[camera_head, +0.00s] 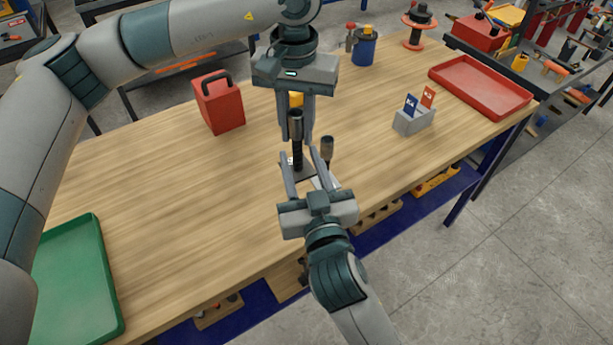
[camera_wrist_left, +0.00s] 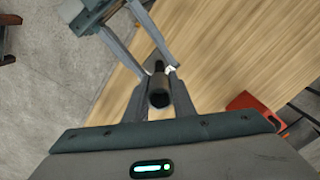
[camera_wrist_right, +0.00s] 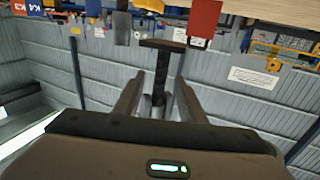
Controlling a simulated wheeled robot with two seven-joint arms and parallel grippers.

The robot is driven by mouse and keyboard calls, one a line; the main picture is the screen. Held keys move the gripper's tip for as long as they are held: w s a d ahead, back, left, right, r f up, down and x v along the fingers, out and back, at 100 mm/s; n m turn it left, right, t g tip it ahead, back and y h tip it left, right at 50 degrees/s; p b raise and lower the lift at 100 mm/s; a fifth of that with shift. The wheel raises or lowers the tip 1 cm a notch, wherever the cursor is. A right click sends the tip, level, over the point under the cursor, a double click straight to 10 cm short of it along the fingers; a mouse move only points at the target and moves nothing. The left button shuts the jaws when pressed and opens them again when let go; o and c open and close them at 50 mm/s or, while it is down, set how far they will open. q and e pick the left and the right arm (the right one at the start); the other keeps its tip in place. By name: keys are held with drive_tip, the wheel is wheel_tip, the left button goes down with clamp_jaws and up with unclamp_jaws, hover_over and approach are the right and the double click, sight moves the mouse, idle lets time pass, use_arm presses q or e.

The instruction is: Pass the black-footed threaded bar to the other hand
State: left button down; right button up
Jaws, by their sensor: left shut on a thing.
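The black-footed threaded bar (camera_head: 297,147) is dark with a grey sleeve at its upper end and hangs upright over the table. My left gripper (camera_head: 296,125) points down and is shut on its upper part; the sleeve end (camera_wrist_left: 158,92) shows between its fingers in the left wrist view. My right gripper (camera_head: 307,172) comes from the near side, with its open fingers on either side of the bar's lower part. In the right wrist view (camera_wrist_right: 158,92) gaps show beside the bar, and its flat black foot (camera_wrist_right: 162,45) lies beyond the fingertips.
Another grey-topped piece (camera_head: 327,147) is close behind the right fingers, its lower part hidden. On the wooden table (camera_head: 170,200) are a red box (camera_head: 219,108), a card holder (camera_head: 413,121), a red tray (camera_head: 480,88), a green tray (camera_head: 75,280) and a blue container (camera_head: 364,50).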

use_arm(q)
drive_tip(key=shift+r, duration=0.1)
use_arm(e)
drive_tip(key=shift+x, duration=1.45)
drive_tip(key=shift+c, duration=0.6)
clamp_jaws()
use_arm(q)
drive_tip(key=c, duration=1.4)
unclamp_jaws()
use_arm(e)
drive_tip(key=shift+r, duration=0.1)
use_arm(q)
drive_tip(key=shift+r, duration=0.1)
wheel_tip(320, 180, up, 12)
